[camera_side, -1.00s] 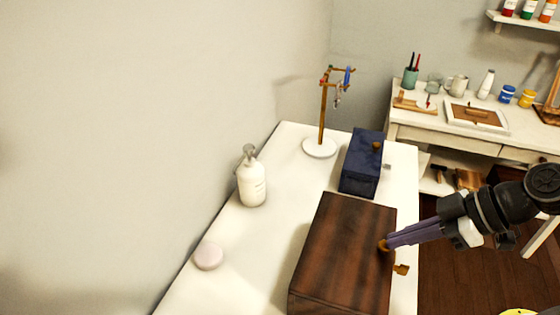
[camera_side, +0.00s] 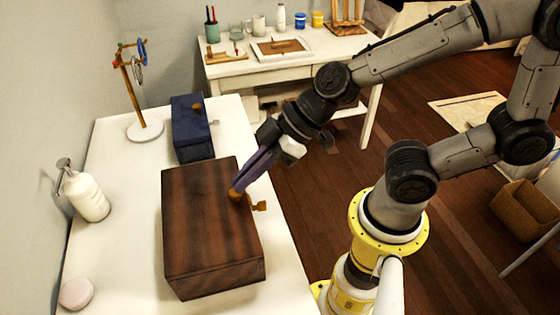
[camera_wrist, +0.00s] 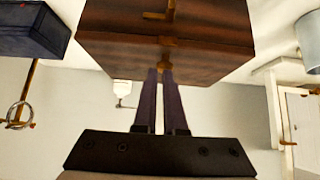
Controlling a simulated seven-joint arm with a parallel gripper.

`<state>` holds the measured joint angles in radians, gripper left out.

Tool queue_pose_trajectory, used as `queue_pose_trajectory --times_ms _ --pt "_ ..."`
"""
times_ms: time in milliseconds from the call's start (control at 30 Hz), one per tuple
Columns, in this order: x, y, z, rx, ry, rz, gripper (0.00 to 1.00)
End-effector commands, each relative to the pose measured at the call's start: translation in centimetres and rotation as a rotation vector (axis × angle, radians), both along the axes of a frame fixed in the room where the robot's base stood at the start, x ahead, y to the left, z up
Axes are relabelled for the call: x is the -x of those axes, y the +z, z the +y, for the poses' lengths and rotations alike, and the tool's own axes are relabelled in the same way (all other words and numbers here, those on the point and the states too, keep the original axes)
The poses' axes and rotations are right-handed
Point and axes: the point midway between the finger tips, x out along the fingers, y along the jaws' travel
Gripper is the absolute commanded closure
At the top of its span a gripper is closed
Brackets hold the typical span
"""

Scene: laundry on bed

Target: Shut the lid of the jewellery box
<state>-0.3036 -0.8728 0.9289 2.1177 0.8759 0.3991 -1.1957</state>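A dark brown wooden box (camera_side: 205,220) stands on the white table, its lid lying flat with no gap that I can see. An orange-brown knob (camera_side: 236,195) sits near the lid's right edge, with a clasp (camera_side: 260,206) on the side beside it. My gripper (camera_side: 240,188) reaches in from the upper right, fingertips at the knob. In the wrist view, the fingers (camera_wrist: 160,75) are close together with the knob (camera_wrist: 165,66) at their tips; they appear shut on it.
A navy box (camera_side: 190,135) with its own knob stands behind, lid down. A jewellery stand (camera_side: 145,130), a white pump bottle (camera_side: 85,197) and a pink round item (camera_side: 76,293) are on the left. A cluttered desk (camera_side: 300,62) is farther back.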

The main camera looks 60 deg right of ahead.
Motion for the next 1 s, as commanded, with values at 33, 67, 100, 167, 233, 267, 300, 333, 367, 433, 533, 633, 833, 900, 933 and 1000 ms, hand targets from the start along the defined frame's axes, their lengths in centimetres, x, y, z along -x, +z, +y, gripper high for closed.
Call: queue_pose_trajectory --times_ms 33,67,100,167,233,267,300,333,367,433,533,633,833,900,933,1000 --pt "0.8 -1.2 -0.4 0.019 0.0 0.038 1.0" --pt "0.8 -0.7 -0.4 0.018 0.002 0.035 1.0" --pt "0.7 0.1 -0.3 0.013 0.004 0.028 1.0" --pt "0.6 1.6 -0.3 0.005 0.006 0.015 1.0" --pt "0.5 3.3 -0.2 -0.003 0.008 -0.001 1.0" --pt "0.5 4.0 -0.2 -0.006 0.009 -0.006 1.0" --pt "1.1 3.2 -0.9 -0.006 0.001 0.0 1.0" --pt "1.5 3.0 -1.2 -0.006 0.001 0.0 1.0" --pt "1.8 2.8 -1.5 -0.007 0.001 -0.001 1.0" --pt "2.5 2.4 -2.2 -0.008 0.001 -0.002 1.0" --pt "3.4 1.9 -3.1 -0.009 0.001 -0.004 1.0" --pt "4.2 1.4 -3.9 -0.009 0.001 -0.003 1.0" --pt "5.5 0.6 -5.1 -0.01 0.003 -0.006 1.0" --pt "5.9 0.3 -5.5 -0.009 0.003 -0.003 1.0" --pt "6.0 0.3 -5.7 -0.009 0.003 -0.003 1.0" --pt "6.3 0.1 -5.9 -0.008 0.004 -0.003 1.0"
